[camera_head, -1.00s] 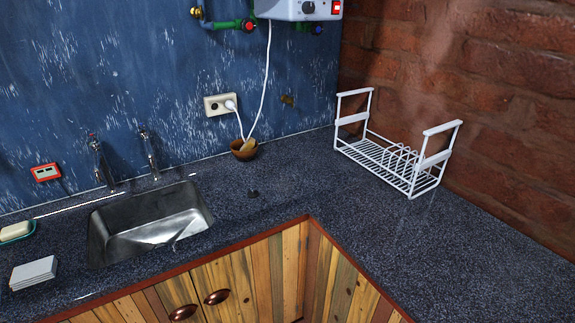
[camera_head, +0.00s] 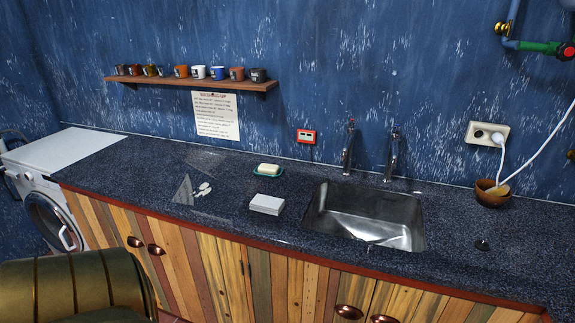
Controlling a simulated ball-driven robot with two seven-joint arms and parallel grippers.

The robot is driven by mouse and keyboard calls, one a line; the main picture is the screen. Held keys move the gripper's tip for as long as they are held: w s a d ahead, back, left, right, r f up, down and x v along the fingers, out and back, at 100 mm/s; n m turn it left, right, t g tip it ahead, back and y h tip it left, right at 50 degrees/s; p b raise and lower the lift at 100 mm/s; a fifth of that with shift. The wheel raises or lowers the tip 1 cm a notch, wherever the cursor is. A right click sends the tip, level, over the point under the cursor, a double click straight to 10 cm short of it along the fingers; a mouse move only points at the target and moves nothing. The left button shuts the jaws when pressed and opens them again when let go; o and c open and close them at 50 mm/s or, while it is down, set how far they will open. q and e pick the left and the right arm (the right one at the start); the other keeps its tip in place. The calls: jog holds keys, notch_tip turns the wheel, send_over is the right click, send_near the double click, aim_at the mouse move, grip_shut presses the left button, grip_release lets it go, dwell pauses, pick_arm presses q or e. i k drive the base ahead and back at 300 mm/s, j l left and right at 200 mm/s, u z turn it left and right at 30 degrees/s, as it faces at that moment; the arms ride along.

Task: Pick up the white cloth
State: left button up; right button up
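A folded white cloth (camera_head: 267,204) lies flat on the dark speckled countertop (camera_head: 330,270), just left of the metal sink (camera_head: 368,212). It looks like a small flat stack. A green dish with a pale soap bar (camera_head: 268,169) sits behind it. Neither of my grippers is in view.
White pieces (camera_head: 203,189) lie on the counter left of the cloth. A wooden bowl (camera_head: 492,193) stands at the right below a wall socket. Two taps stand behind the sink. A mug shelf (camera_head: 190,84) hangs on the wall. A washing machine (camera_head: 45,205) stands at the left.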

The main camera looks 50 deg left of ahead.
aim_at(272, 206)
jog(key=u, duration=1.75)
